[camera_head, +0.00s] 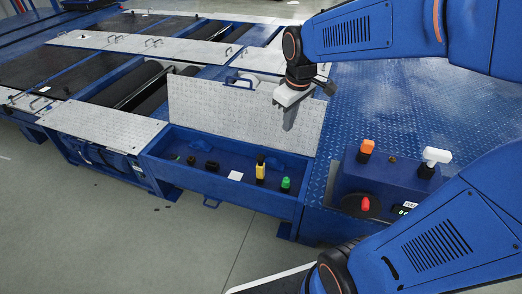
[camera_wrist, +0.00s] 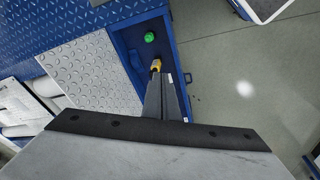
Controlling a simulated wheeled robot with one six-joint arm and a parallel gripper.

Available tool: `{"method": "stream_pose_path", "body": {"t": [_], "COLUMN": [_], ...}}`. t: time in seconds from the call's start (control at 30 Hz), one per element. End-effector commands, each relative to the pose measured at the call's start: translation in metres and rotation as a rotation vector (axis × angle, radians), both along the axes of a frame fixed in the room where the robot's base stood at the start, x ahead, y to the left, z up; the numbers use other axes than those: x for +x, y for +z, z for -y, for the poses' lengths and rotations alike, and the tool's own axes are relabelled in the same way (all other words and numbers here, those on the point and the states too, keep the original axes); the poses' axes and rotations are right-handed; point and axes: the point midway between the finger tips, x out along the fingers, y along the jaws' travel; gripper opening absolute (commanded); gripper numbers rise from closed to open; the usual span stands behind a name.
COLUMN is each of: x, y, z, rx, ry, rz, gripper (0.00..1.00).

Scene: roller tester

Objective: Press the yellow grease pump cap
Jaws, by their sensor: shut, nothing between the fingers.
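The yellow grease pump cap (camera_head: 260,170), with a black top, stands upright in the open blue tray compartment in the head view. In the wrist view the yellow cap (camera_wrist: 156,65) shows just beyond my fingertips, partly hidden by them. My gripper (camera_head: 289,124) is shut and empty, pointing down. In the head view it hangs above and to the right of the yellow cap, in front of the raised lid, with a visible gap. In the wrist view my gripper (camera_wrist: 166,82) shows as closed fingers.
A raised tread-plate lid (camera_head: 245,112) stands behind. A blue control box (camera_head: 392,180) with orange, white and red knobs is at right.

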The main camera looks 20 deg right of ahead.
Motion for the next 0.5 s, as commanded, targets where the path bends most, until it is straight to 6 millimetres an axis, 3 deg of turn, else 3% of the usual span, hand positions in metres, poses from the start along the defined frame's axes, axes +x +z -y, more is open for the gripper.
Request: {"method": "stream_pose_path", "body": {"t": [0.5], "x": [0.093], "y": [-0.054], "z": [-0.021], "rx": [-0.037], "ry": [0.248], "rz": [-0.112], "gripper": [0.0]}}
